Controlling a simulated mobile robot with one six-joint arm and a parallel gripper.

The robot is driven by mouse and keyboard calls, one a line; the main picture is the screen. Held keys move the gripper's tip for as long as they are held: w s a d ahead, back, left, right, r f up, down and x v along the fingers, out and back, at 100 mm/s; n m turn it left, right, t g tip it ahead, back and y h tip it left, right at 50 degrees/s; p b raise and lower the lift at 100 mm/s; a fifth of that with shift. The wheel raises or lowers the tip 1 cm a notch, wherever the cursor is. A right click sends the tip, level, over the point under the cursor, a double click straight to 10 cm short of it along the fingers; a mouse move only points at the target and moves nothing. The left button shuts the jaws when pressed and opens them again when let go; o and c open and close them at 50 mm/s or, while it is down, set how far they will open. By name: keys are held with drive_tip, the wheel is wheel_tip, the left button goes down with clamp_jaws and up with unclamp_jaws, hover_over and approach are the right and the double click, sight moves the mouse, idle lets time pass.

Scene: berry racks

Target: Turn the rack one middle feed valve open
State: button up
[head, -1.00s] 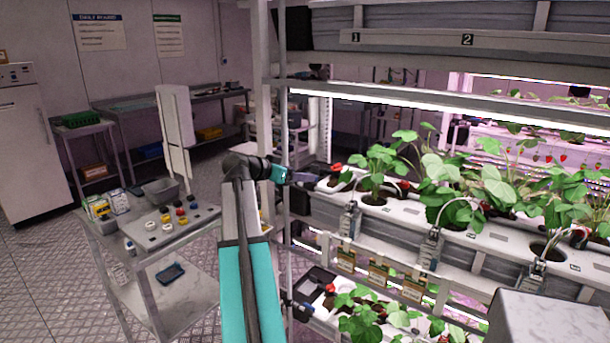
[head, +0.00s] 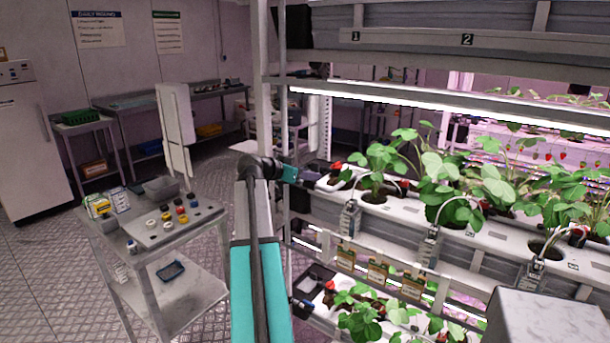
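A small red part (head: 336,167), which looks like the middle feed valve's handle, sits at the left end of the rack's middle white channel (head: 405,212). It is small, so I cannot tell how far it is turned. My gripper (head: 318,179) is at the end of my teal and grey arm, just left of and slightly below the red part. The gripper points right toward the channel end. I cannot tell whether it touches anything, and its fingers are too small to read. Another red part (head: 329,286) shows at the left end of the lower channel.
Strawberry plants (head: 440,180) fill the middle channel. A rack post (head: 284,130) stands close beside my arm. A grey box surface (head: 548,318) is at the lower right. Floor is clear farther left.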

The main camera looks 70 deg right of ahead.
drive_tip(key=shift+c, duration=0.3)
drive_tip(key=shift+s+n+t+h+b, duration=0.1)
drive_tip(key=shift+n+t+h+b, duration=0.2)
drive_tip(key=shift+n+t, duration=0.5)
drive_tip(key=o, duration=1.1)
drive_tip(key=shift+c, duration=0.2)
drive_tip(key=shift+a, duration=0.1)
